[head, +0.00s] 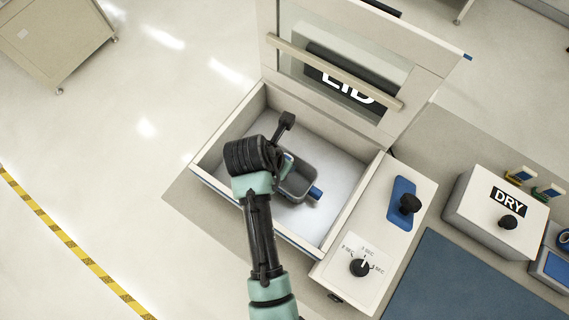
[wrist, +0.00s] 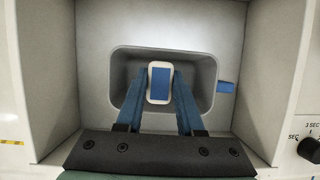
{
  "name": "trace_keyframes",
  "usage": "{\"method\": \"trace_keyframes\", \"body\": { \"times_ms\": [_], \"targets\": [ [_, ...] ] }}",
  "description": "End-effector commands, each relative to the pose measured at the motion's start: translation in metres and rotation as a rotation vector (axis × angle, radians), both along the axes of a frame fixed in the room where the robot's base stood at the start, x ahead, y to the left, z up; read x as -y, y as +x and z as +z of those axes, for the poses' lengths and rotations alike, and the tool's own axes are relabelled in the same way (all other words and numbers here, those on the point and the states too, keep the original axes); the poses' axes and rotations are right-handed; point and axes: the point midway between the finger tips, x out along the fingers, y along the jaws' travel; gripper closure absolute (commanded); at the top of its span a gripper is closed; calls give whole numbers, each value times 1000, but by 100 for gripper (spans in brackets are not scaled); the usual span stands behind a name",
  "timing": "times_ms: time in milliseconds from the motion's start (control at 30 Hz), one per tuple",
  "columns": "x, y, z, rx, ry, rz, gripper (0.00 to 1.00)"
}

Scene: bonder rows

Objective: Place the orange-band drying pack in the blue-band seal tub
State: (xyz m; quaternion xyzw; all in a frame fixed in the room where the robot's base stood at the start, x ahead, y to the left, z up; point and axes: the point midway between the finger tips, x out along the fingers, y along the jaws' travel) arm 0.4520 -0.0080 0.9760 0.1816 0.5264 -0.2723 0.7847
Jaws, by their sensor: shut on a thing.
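My gripper (wrist: 162,98) is shut on a small drying pack (wrist: 160,82) with a blue face and a pale rim. No orange band shows on it from here. The pack is over the inside of a grey tub (wrist: 206,72) with a blue tab (wrist: 225,87) on its right side. I cannot tell whether the pack touches the tub floor. In the head view the grey tub (head: 299,190) sits inside an open pale chamber (head: 237,115), and my wrist hides part of it and most of the gripper.
The chamber's lid (head: 335,70) stands raised at the back. To the right are a panel with a dial (head: 360,267) and a black knob (head: 408,203), then a DRY box (head: 497,212) with yellow-banded (head: 521,175) and green-banded (head: 547,191) items behind it. Chamber walls surround the gripper.

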Motion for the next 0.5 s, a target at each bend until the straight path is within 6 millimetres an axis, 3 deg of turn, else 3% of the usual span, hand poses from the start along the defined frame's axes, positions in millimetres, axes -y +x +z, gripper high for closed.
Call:
{"method": "trace_keyframes", "body": {
  "times_ms": [333, 500],
  "targets": [
    [0, -1, -43, -3, -1, 1, 100],
    [0, 0, -54, 1, 0, 0, 100]
  ]
}}
